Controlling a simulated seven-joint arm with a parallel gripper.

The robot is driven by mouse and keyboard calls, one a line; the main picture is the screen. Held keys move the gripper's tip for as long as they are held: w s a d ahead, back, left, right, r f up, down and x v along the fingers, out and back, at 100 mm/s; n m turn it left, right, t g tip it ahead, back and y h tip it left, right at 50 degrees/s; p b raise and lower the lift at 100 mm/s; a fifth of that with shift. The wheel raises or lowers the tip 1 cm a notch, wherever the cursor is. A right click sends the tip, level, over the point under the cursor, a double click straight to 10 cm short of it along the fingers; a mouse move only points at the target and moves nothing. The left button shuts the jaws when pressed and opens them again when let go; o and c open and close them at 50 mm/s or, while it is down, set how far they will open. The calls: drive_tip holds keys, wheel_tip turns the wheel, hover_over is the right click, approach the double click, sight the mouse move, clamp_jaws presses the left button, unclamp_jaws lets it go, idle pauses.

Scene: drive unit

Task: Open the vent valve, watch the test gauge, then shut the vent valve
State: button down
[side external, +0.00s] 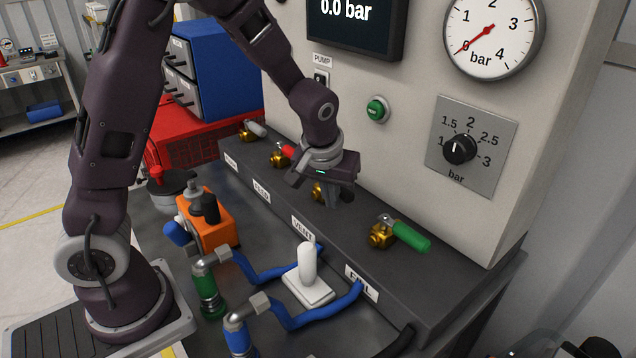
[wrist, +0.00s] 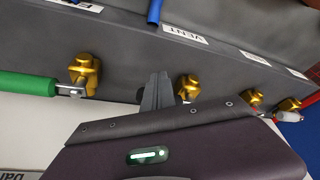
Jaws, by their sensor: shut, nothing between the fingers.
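The vent valve is a brass body (side external: 319,191) on the dark ledge behind the VENT label (side external: 303,229). My gripper (side external: 335,203) is over it, pointing down, partly covering it. In the wrist view, my closed fingertips (wrist: 157,80) are just beside the brass body (wrist: 187,88), with nothing between them. I cannot tell whether they touch the valve. The digital display (side external: 352,20) reads 0.0 bar.
A green-handled valve (side external: 402,234) stands by the FILL label (side external: 361,283). Red-handled (side external: 281,156) and white-handled (side external: 253,131) valves stand to the left. A black selector knob (side external: 460,149) and a green button (side external: 377,109) are on the panel. Blue hoses (side external: 311,312) lie in front.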

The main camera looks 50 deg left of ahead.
drive_tip(key=shift+w, duration=0.1)
drive_tip(key=shift+w+d, duration=0.1)
drive_tip(key=shift+w, duration=0.1)
drive_tip(key=shift+s+a, duration=0.2)
drive_tip(key=shift+s, duration=0.5)
drive_tip(key=shift+s+r, duration=0.1)
drive_tip(key=shift+r, duration=0.05)
drive_tip(key=a+v, duration=0.1)
drive_tip(key=v, duration=0.6)
drive_tip(key=shift+w+d+r, duration=0.3)
drive_tip(key=shift+d+r, duration=0.05)
drive_tip(key=shift+r, duration=0.1)
drive_tip(key=s+d+r+m+t+h, duration=0.1)
drive_tip(key=s+d+r+m, duration=0.1)
drive_tip(key=s, duration=0.9)
drive_tip(key=s+d+r+m+t+h, duration=0.1)
drive_tip(key=s+r+m, duration=0.3)
drive_tip(key=s, duration=0.7)
drive_tip(key=shift+d+r, duration=0.4)
drive_tip(key=shift+r, duration=0.05)
